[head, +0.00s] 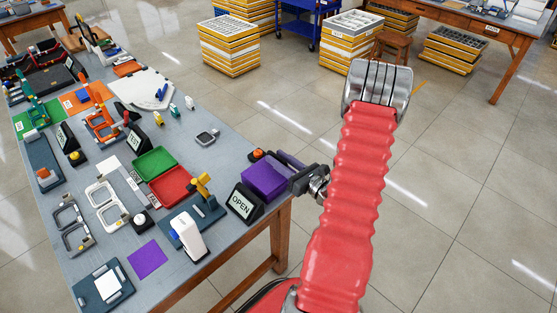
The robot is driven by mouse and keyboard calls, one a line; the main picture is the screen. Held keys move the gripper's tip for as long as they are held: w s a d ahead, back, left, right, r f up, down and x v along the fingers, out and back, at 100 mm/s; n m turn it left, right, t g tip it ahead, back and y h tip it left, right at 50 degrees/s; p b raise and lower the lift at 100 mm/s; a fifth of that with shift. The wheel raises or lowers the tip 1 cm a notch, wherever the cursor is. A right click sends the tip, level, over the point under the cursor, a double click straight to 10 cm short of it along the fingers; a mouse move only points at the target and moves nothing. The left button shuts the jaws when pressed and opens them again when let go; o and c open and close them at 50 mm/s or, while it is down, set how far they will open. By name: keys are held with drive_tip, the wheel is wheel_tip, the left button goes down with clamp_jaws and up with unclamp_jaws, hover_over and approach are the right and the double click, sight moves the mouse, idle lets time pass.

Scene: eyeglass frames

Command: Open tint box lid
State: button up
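A purple box (264,179) sits at the right edge of the workbench, and I take it to be the tint box. Its top looks flat and closed, but the lid seam is too small to make out. My red-sleeved arm partly hides the gripper. I cannot tell whether the fingers touch the box or how far apart they are.
The grey workbench (205,167) is crowded. An orange-red button (257,154) is behind the box. A green tray (155,164) and a red tray (172,187) lie further left. A yellow-topped fixture (203,186) stands nearby. Open floor (450,180) is to the right.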

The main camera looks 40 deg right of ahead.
drive_tip(key=shift+c, duration=0.5)
clamp_jaws()
drive_tip(key=shift+a, duration=0.1)
drive_tip(key=shift+a, duration=0.1)
